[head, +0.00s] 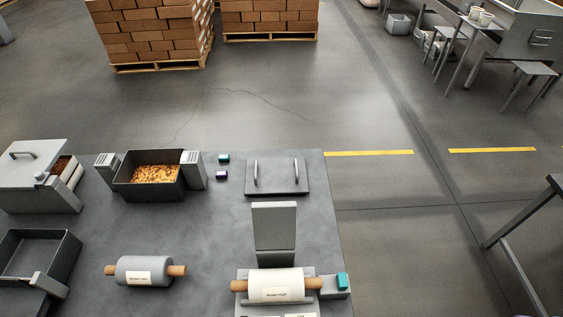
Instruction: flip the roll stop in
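A white roll (275,284) with wooden end handles lies across a grey stand at the front right of the grey table. A teal block (342,281) sits on a grey bracket at the stand's right end, beside the roll's right handle. It looks like the roll stop, but I cannot tell its hinge or whether it is in or out. A tall grey plate (274,228) rises behind the roll. The stand's front is cut off by the bottom edge. Neither of my grippers is in view.
A grey roll (144,270) lies on the table (210,245) to the left. An empty dark tray (38,255) is at left.

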